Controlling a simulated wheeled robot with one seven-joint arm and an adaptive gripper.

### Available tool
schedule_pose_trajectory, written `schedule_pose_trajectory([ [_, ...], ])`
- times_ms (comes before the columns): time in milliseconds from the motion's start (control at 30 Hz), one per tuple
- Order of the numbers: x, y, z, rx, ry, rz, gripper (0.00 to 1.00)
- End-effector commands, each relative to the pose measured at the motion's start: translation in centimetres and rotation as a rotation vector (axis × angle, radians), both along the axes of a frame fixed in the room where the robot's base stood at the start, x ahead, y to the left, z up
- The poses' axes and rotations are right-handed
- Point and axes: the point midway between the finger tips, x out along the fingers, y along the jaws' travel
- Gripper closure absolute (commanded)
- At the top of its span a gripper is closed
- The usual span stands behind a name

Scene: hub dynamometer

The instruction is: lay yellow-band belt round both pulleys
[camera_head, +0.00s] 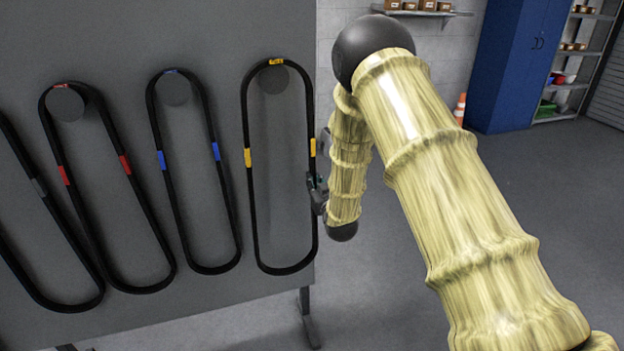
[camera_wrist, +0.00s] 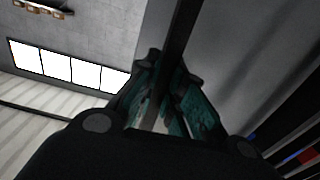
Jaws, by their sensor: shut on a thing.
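The yellow-band belt (camera_head: 249,200) is a black loop with yellow bands on its sides and top. It hangs at the right end of the grey board, round a grey disc peg (camera_head: 272,78) at its top. My gripper (camera_head: 318,192) is at the right strand of this belt, a little below its right yellow band. In the wrist view my gripper (camera_wrist: 162,112) has its teal fingers on both sides of the black strand of the yellow-band belt (camera_wrist: 183,40), shut on it. The two pulleys are not in view.
A red-band belt (camera_head: 65,176), a blue-band belt (camera_head: 161,160) and a grey-band belt (camera_head: 39,187) hang to the left on the grey board (camera_head: 215,45). A blue cabinet (camera_head: 513,70) and an orange cone (camera_head: 460,108) stand behind. The floor at right is clear.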

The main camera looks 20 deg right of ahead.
Motion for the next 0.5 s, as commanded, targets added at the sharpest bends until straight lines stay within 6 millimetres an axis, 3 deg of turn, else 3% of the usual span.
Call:
schedule_pose_trajectory([
  [500, -3.1, -0.1, 0.1, 0.001, -0.001, 0.0, 1.0],
])
